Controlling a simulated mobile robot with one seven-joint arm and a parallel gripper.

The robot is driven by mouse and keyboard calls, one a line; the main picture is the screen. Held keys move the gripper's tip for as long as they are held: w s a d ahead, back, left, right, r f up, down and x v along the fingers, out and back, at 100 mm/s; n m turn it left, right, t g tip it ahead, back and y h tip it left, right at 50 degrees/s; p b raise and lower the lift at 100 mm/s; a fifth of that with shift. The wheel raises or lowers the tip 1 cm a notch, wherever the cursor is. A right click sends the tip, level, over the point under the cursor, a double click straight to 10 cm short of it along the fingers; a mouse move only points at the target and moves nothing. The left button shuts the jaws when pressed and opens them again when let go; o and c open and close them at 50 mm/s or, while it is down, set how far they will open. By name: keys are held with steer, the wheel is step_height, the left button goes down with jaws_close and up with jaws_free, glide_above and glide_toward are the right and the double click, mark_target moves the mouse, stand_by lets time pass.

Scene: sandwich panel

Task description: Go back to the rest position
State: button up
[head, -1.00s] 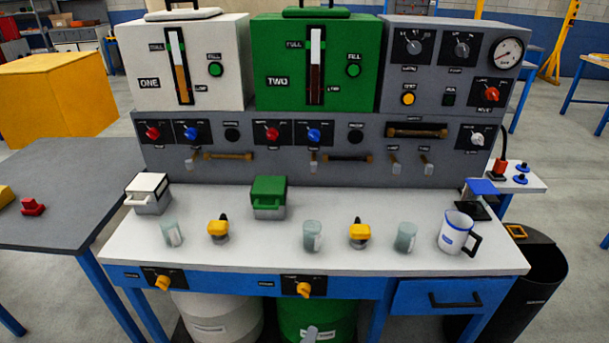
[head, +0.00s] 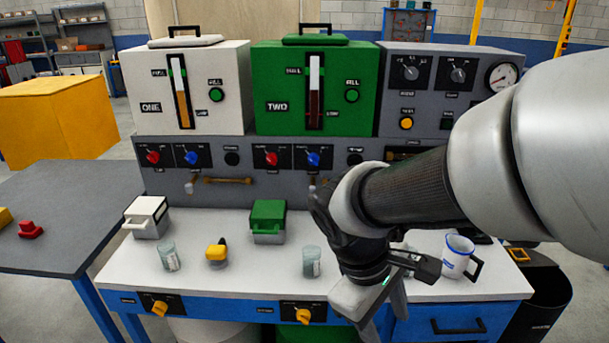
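My arm reaches in from the right edge in the head view and crosses in front of the bench. My gripper (head: 370,318) points down over the front edge of the white bench (head: 230,270), right of the middle. Its two pale fingers show, but I cannot tell how far apart their tips are. I see nothing held between them. The arm hides the right part of the control panel and some of the items on the bench.
On the bench stand a white box (head: 147,217), a green box (head: 268,222), two glass beakers (head: 168,257) (head: 311,262), a yellow-topped item (head: 216,253) and a white mug (head: 457,257). Tanks ONE (head: 150,85) and TWO (head: 280,80) stand behind. A dark bin (head: 545,300) is at right.

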step_height(320, 180, up, 26)
steer(key=s+m+t+y+p, duration=0.1)
steer(key=m+t+y+p, duration=0.2)
steer(key=m+p, duration=0.6)
steer(key=t+p, duration=0.2)
steer(key=p, duration=0.4)
steer(key=shift+s+d+r+y+p, duration=0.2)
steer(key=shift+d+y+p, duration=0.15)
steer(key=shift+d+y, duration=0.05)
